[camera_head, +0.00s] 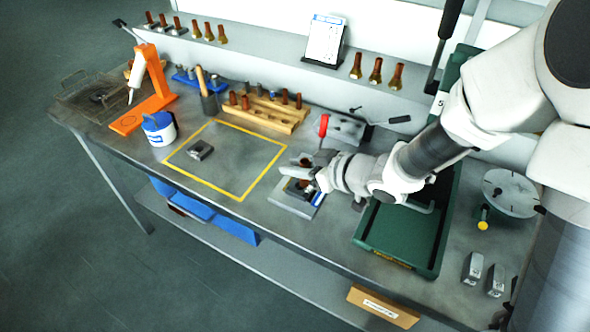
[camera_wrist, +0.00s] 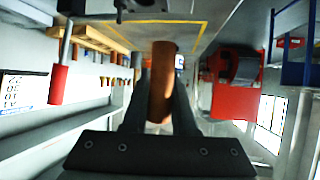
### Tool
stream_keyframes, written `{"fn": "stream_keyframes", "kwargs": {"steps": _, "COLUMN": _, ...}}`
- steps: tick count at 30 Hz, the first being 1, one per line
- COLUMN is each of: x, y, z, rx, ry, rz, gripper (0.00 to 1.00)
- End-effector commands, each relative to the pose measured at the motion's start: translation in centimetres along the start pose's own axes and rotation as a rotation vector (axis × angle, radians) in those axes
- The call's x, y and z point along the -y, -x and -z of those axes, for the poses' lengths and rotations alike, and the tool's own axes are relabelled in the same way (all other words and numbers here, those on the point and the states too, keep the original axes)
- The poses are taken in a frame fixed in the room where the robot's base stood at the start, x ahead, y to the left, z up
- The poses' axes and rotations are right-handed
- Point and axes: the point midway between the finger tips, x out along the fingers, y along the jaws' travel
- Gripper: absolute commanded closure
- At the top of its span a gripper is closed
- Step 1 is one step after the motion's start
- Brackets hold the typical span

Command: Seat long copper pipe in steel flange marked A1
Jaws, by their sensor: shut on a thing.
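My gripper (camera_head: 300,174) is shut on a copper pipe (camera_wrist: 162,80), which stands between the two dark fingers in the wrist view. In the head view the gripper hides most of this pipe, over or beside a light grey plate (camera_head: 283,203) at the right of the yellow outline. Dark and coppery parts show at the plate, but I cannot tell whether the pipe touches them. A small steel block (camera_head: 200,150) lies inside the yellow outline; a dark metal part (camera_wrist: 135,8) shows at the top of the wrist view. No A1 mark is readable, so I cannot tell which flange is A1.
A wooden rack (camera_head: 262,115) with several copper pieces stands behind the yellow outline (camera_head: 238,199). A red-handled vise-like tool (camera_head: 345,129) stands behind my gripper. A green tray (camera_head: 385,247) lies right of it. The area inside the outline is mostly clear.

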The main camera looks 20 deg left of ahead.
Motion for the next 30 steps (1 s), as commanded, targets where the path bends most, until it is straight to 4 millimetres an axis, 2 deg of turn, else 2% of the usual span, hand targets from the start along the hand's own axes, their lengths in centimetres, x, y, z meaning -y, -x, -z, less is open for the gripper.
{"fn": "stream_keyframes", "kwargs": {"steps": 3, "x": -1.3, "y": -2.2, "z": -0.4, "rx": 0.000, "ry": 0.000, "rz": 0.002, "gripper": 1.00}}
{"fn": "stream_keyframes", "kwargs": {"steps": 7, "x": -2.3, "y": -3.6, "z": -0.6, "rx": 0.000, "ry": 0.000, "rz": 0.000, "gripper": 1.00}}
{"fn": "stream_keyframes", "kwargs": {"steps": 13, "x": -2.7, "y": -4.4, "z": -1.2, "rx": 0.001, "ry": -0.001, "rz": 0.001, "gripper": 1.00}}
{"fn": "stream_keyframes", "kwargs": {"steps": 21, "x": -2.7, "y": -6.1, "z": -4.2, "rx": 0.001, "ry": -0.001, "rz": 0.001, "gripper": 1.00}}
{"fn": "stream_keyframes", "kwargs": {"steps": 30, "x": -2.7, "y": -6.1, "z": -4.3, "rx": 0.000, "ry": 0.001, "rz": -0.001, "gripper": 1.00}}
